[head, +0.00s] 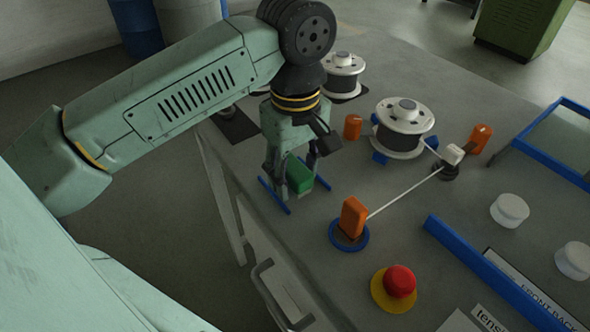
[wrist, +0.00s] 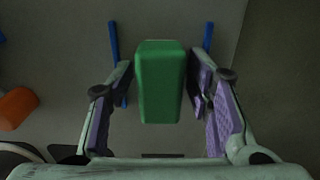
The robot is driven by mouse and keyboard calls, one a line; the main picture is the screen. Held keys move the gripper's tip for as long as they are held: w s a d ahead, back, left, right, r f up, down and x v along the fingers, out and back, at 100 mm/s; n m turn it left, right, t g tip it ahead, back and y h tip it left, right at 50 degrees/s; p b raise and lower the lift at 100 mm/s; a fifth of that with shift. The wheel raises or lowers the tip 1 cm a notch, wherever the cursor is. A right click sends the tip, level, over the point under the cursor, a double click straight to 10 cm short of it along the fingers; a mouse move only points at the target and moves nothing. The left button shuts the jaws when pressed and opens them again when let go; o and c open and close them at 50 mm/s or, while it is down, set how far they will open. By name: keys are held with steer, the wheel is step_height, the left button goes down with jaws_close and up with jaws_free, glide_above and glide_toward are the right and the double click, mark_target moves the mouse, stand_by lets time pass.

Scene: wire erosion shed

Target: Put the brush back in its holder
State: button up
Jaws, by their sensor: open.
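A green block-shaped piece (head: 299,177), which may be the brush's handle, stands near the left edge of the grey bench top. Two blue bars (head: 274,195) flank it, possibly the holder; I cannot tell whether it rests between them. My gripper (head: 291,168) is above the bench with its fingers on either side of the green piece. In the wrist view the green piece (wrist: 160,85) is between the open fingers (wrist: 161,78), with narrow gaps beside it. No bristles show; the underside of the piece is hidden.
To the right are an orange block (head: 353,218) on a blue ring, a wire spool (head: 403,125) and a red button (head: 399,281) on yellow. A second spool (head: 343,73) stands behind. A white wire runs from the orange block. A blue rail (head: 490,275) lies front right.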

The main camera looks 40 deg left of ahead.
mark_target(295, 167)
step_height(295, 167, up, 12)
steer(key=shift+r+b, duration=0.2)
steer(key=shift+b, duration=0.2)
stand_by(1.6)
